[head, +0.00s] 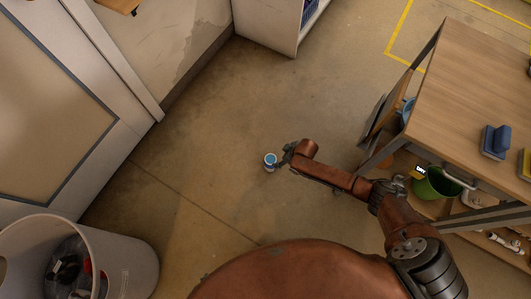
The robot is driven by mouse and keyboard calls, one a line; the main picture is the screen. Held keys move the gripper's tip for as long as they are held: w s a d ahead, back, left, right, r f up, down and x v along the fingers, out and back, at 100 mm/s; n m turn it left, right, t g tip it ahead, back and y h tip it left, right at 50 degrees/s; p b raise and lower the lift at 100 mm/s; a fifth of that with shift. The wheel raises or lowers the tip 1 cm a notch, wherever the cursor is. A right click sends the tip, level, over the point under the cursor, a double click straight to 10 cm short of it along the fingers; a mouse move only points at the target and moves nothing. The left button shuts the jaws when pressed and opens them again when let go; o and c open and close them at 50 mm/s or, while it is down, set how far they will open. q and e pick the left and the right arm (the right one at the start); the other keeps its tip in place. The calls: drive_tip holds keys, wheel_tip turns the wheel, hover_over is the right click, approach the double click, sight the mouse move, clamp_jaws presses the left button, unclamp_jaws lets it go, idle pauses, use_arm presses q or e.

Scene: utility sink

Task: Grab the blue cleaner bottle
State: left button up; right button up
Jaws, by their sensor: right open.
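A small blue-and-white cylindrical container (270,161) stands on the floor near the middle of the head view. I see it mostly from above, and its blue top shows; I cannot tell for sure that it is the cleaner bottle. My right gripper (282,161) is at its right side with open fingers. The fingertips are very close to the container, and I cannot tell whether they touch it. My left gripper is out of view.
A wooden-topped workbench (470,85) stands at right, with a blue item (495,141) on top. A green bucket (436,186) is beneath it. A grey bin (128,262) is at lower left. The floor around the container is clear.

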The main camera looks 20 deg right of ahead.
sight(271, 159)
drive_tip(key=shift+w+a+f+n+b, duration=0.3)
drive_tip(key=shift+w+a+f+b, duration=0.4)
drive_tip(key=shift+a+f+b, duration=0.1)
drive_tip(key=shift+w+a, duration=0.1)
drive_tip(key=shift+w+a+f+b, duration=0.15)
drive_tip(key=shift+f+b, duration=0.15)
drive_tip(key=shift+b, duration=0.1)
drive_tip(key=shift+b+x, duration=0.5)
drive_tip(key=shift+x, duration=0.35)
drive_tip(key=f+b, duration=0.1)
drive_tip(key=a+f+b, duration=0.1)
drive_tip(key=f, duration=0.1)
drive_tip(key=shift+a, duration=0.1)
drive_tip(key=shift+b+x, duration=1)
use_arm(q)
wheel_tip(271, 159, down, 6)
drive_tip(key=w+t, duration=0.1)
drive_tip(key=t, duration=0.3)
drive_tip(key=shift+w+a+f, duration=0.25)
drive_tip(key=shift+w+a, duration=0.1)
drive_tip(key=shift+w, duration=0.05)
use_arm(e)
drive_tip(key=shift+w+a+r, duration=0.1)
drive_tip(key=shift+w, duration=0.05)
drive_tip(key=shift+c, duration=0.4)
